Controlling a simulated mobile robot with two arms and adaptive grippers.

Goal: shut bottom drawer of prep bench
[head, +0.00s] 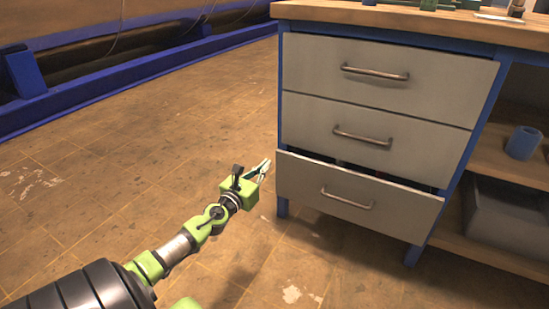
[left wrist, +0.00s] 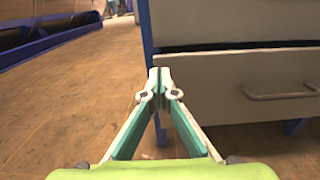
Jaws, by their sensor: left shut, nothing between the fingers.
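The prep bench (head: 279,90) stands at the right in the head view, with a blue frame and three grey drawers. Its bottom drawer (head: 300,186) is pulled partly out, and a dark gap shows above its front. The bottom drawer also shows in the left wrist view (left wrist: 225,90), with its bar handle (left wrist: 285,95) at the right. My left gripper (head: 266,165) is shut and empty, just left of the bottom drawer's front. In the left wrist view its fingertips (left wrist: 158,72) meet near the drawer's left edge; I cannot tell if they touch it. My right gripper is not in view.
The middle drawer (head: 310,118) and top drawer (head: 310,60) look closed. Open shelves at the right hold a blue cup (head: 523,142) and a grey bin (head: 500,222). A blue rail (head: 130,75) runs along the back left. The floor (head: 110,160) left of the bench is clear.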

